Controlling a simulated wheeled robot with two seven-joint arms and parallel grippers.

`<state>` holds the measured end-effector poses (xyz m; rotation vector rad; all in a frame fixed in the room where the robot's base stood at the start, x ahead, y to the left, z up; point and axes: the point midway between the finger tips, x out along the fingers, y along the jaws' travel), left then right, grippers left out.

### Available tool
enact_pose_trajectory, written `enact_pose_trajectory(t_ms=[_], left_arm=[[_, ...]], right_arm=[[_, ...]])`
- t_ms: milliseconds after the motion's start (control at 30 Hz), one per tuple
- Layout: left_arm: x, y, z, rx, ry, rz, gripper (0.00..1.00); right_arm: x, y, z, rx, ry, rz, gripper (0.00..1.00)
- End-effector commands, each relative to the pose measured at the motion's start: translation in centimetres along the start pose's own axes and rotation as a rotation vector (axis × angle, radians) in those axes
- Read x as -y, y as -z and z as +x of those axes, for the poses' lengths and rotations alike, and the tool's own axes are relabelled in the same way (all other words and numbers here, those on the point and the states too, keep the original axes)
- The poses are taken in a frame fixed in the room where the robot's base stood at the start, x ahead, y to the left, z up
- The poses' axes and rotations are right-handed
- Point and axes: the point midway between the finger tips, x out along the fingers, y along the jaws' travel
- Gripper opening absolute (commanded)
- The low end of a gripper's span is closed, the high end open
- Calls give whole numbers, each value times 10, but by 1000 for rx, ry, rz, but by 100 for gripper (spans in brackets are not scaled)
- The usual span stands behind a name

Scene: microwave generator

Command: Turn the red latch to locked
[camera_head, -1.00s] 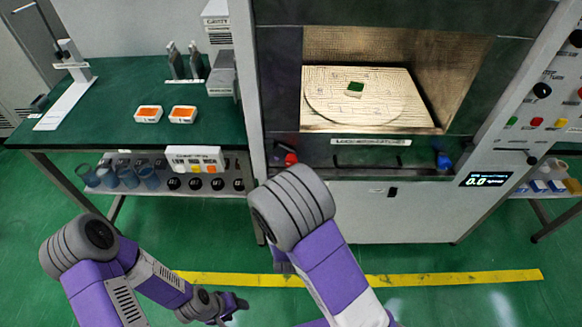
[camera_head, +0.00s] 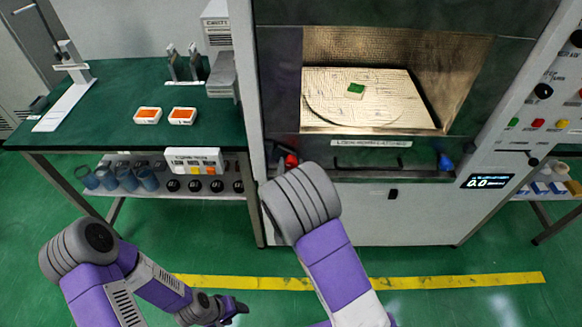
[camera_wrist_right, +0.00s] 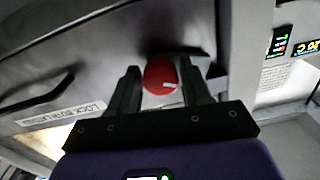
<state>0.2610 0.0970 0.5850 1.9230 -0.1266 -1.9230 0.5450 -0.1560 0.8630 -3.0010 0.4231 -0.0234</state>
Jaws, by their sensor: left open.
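The red latch (camera_head: 291,160) is at the left end of the front panel below the open chamber. In the right wrist view the red latch (camera_wrist_right: 161,76) is a round knob with a short pale mark at its lower right. My right gripper (camera_wrist_right: 161,80) has one finger on each side of the knob, and both appear to touch it. In the head view my right arm hides this gripper. The blue latch (camera_head: 445,162) is at the panel's right end. My left gripper (camera_head: 238,308) is open and empty, low over the floor and far from the panel.
A dark handle bar (camera_head: 385,171) and a label strip (camera_head: 371,143) lie between the latches. A green block (camera_head: 356,91) sits on the round plate in the chamber. The green bench (camera_head: 120,100) stands left, with two orange-filled trays on it. The floor ahead is clear.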

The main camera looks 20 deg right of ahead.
Motion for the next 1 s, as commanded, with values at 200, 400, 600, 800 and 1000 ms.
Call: enact_pose_trajectory(t_ms=[200, 400, 600, 800, 1000], left_arm=[[0, 0, 0, 0, 0, 0, 57], [1, 0, 2, 0, 0, 0, 57], [5, 1, 13, 0, 0, 0, 57], [4, 0, 11, 0, 0, 0, 57], [4, 0, 11, 0, 0, 0, 57]], right_arm=[[0, 0, 0, 0, 0, 0, 13], [0, -1, 0, 0, 0, 7, 10], [0, -2, 0, 0, 0, 60, 9], [1, 0, 0, 1, 1, 62, 10], [0, 0, 0, 1, 1, 61, 63]])
